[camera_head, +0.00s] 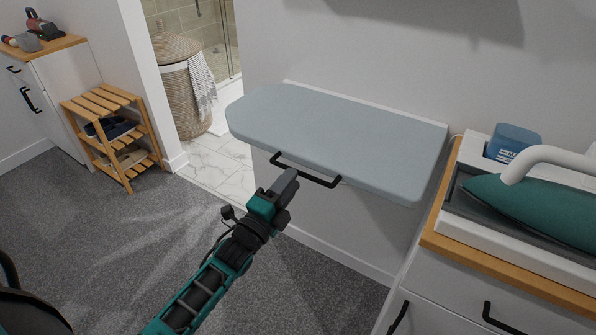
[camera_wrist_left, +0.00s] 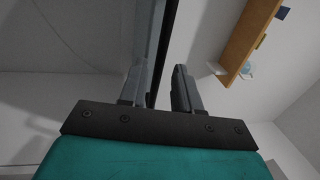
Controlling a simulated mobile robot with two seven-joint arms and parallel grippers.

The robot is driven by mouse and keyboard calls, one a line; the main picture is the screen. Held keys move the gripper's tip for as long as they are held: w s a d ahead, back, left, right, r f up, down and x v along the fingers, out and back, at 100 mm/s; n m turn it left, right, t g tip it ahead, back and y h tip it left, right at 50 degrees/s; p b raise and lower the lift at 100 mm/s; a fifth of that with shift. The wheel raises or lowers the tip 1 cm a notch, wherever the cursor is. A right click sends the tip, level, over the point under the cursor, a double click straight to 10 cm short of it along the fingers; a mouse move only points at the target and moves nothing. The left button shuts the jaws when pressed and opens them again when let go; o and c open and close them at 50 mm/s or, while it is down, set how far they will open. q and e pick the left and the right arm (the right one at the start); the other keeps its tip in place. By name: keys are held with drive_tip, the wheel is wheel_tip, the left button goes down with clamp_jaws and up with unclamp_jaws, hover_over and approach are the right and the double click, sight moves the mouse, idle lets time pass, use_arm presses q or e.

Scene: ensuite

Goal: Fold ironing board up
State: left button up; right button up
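The ironing board (camera_head: 335,128) has a pale blue-grey top and sticks out flat from the wall. A black bar handle (camera_head: 318,178) is at its front edge. My left gripper (camera_head: 289,178) is at the left part of this handle. In the left wrist view its two fingers (camera_wrist_left: 160,88) stand apart, with a dark bar, apparently the handle, running between them. The bar lies close to the left finger, and a gap shows on the right. Whether a finger touches it is unclear. My right gripper is not in view.
A white cabinet with a wooden top (camera_head: 470,248) stands close to the board's right, carrying a teal iron (camera_head: 535,205) and a blue cup (camera_head: 513,140). A slatted wooden shelf (camera_head: 112,130) and a wicker basket (camera_head: 180,85) are at left. Grey carpet before the board is clear.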

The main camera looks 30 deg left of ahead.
use_arm(q)
drive_tip(key=shift+x, duration=2.1)
clamp_jaws()
